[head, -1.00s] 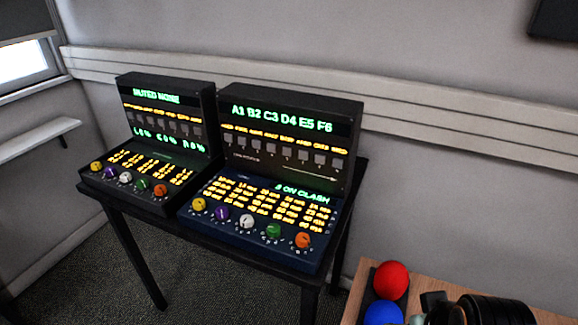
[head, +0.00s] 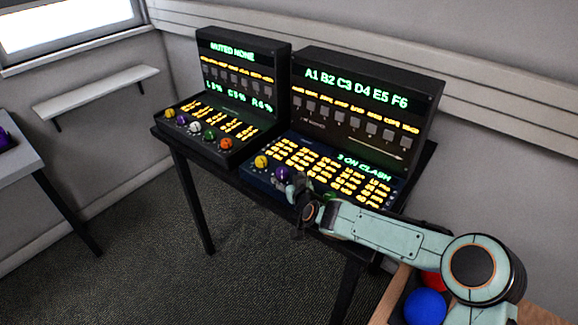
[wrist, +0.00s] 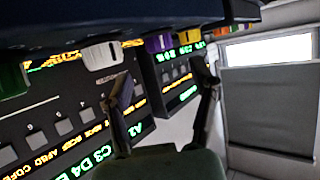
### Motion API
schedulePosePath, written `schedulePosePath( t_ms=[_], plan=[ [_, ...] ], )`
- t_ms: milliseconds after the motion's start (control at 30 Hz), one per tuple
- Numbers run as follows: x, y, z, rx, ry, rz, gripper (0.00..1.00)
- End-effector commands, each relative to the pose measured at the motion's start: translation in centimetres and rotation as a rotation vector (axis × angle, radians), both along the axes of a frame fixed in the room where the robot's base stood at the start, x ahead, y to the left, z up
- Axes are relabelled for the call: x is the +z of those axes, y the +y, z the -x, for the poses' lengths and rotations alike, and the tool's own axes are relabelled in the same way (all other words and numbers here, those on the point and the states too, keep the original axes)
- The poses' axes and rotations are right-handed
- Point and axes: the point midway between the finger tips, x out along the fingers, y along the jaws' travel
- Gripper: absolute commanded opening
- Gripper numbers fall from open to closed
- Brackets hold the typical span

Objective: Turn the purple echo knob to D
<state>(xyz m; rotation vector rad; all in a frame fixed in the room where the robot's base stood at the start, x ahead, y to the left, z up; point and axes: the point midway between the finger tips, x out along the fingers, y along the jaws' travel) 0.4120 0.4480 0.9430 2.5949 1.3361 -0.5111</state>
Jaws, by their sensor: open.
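A purple knob (head: 282,173) sits on the right, blue-fronted console (head: 262,181), second from the left after a yellow knob. It also shows in the wrist view (wrist: 158,42), where the picture is turned over. Another purple knob (head: 182,120) sits on the left console (head: 232,160). I cannot read an echo label or a D mark at either. My gripper (head: 297,190) is open and empty in front of the right console, just right of its purple knob. In the wrist view its fingers (wrist: 162,72) are spread apart, and contact with the knob cannot be told.
White (wrist: 102,55) and green (wrist: 12,80) knobs stand close beside my gripper; my arm partly covers the right console's front. A yellow knob (head: 261,162) is on the other side. A red ball (head: 433,283) and a blue ball (head: 425,306) lie at the lower right.

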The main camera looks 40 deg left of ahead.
Motion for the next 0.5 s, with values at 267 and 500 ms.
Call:
schedulePosePath(
  t_ms=[267,500],
  plan=[
    [-1.5,2.7,-1.8,-0.001,0.005,-0.002,0.60],
    [-2.4,4.6,-3.2,0.001,0.003,0.000,0.60]
  ],
)
